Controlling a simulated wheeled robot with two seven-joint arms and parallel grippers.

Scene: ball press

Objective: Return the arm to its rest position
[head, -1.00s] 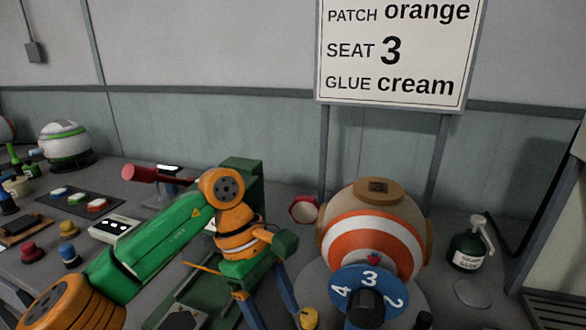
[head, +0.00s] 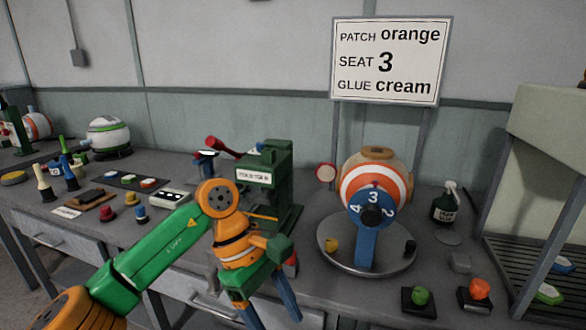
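My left arm comes in from the lower left, green and orange. Its gripper (head: 268,308) points down in front of the bench's front edge, with its two blue fingers apart and nothing seen between them. The fingertips reach the bottom of the picture. My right gripper is not in view. The ball (head: 376,188), tan with orange and white bands, sits on a round grey stand (head: 338,252) behind a blue numbered dial (head: 372,213) with 3 at the top. The gripper is left of the stand and apart from it.
A green press (head: 270,190) with a red lever stands behind my arm. A dark glue bottle (head: 445,207), a green button (head: 420,295), an orange button (head: 480,288) and a slatted rack (head: 515,270) are at right.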

